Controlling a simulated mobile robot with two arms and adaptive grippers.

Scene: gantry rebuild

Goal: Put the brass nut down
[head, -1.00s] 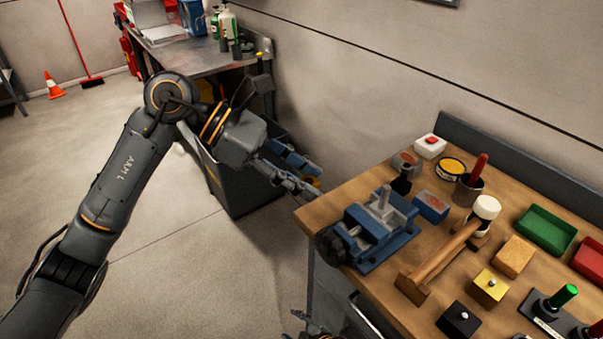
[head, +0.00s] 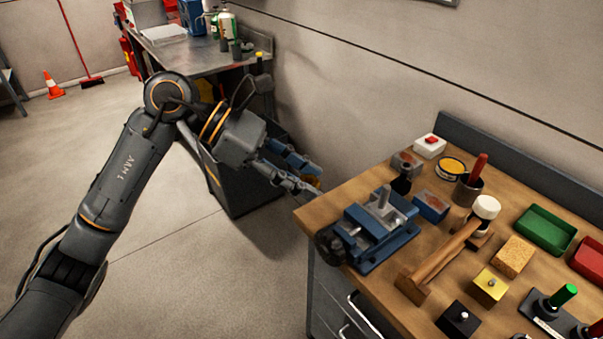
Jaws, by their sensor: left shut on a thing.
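My left gripper (head: 308,181) is in the air just off the left edge of the wooden workbench (head: 335,190). It is shut on the brass nut (head: 314,181), a small golden-brown piece showing at the fingertips. The fingers hide most of the nut. The nut is apart from the blue vise (head: 372,232), which sits to the right at the bench's near left corner. My right gripper is not in view.
A grey bin (head: 240,185) stands behind my left arm. A narrow bare strip runs along the bench's left edge.

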